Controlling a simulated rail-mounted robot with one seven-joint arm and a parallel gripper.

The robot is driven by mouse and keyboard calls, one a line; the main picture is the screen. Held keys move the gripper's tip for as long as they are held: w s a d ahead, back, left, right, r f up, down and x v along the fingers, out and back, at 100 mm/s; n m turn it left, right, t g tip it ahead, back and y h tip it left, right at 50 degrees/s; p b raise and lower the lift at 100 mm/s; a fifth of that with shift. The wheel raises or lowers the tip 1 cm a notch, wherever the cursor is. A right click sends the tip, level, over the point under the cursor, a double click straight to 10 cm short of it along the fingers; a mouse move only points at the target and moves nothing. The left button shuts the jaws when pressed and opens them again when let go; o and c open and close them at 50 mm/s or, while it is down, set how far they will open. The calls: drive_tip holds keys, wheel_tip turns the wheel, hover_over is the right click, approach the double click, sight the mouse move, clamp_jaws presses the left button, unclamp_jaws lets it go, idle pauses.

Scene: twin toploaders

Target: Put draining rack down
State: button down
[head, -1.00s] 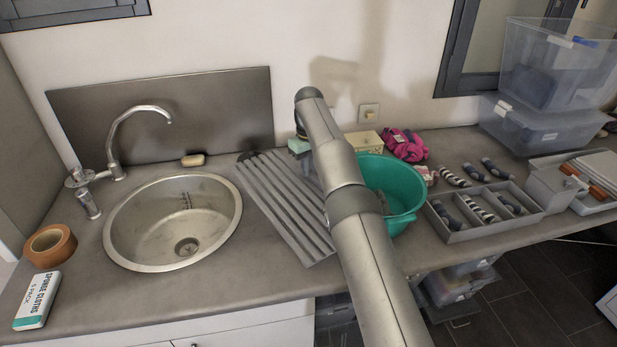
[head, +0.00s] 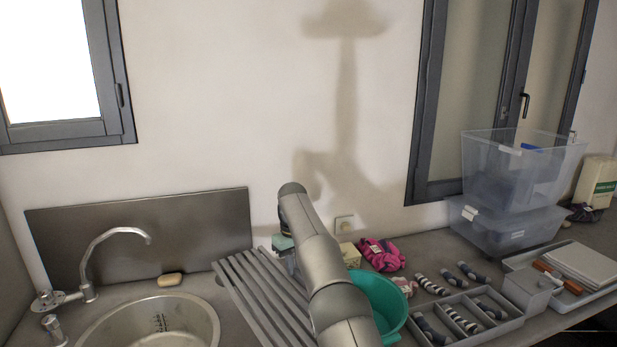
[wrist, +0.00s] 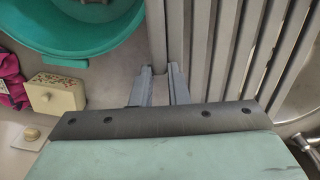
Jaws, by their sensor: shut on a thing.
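The draining rack (head: 262,297) is a grey slatted panel between the sink and the green basin, tilted in the head view. Its slats (wrist: 228,50) fill the upper right of the wrist view. My gripper (wrist: 160,75) is shut on the rack's edge slat, with one finger on each side of it. In the head view my arm hides the fingers and the rack's right side. Whether the rack touches the counter (head: 130,297) cannot be told.
The sink (head: 150,325) lies left of the rack, with a tap (head: 90,265) and soap (head: 170,280) behind. The green basin (head: 385,300) stands close on the right. A cream box (head: 350,255), pink cloth (head: 381,254) and sock tray (head: 465,318) are farther right.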

drive_tip(key=s+d+r+m+b, duration=0.2)
drive_tip(key=s+d+r+m, duration=0.1)
drive_tip(key=s+d, duration=0.6)
drive_tip(key=s+d+r+m+b, duration=0.2)
drive_tip(key=s+d+r+m, duration=0.2)
drive_tip(key=s+d, duration=0.6)
drive_tip(key=shift+s+d+r, duration=0.15)
drive_tip(key=shift+s, duration=0.6)
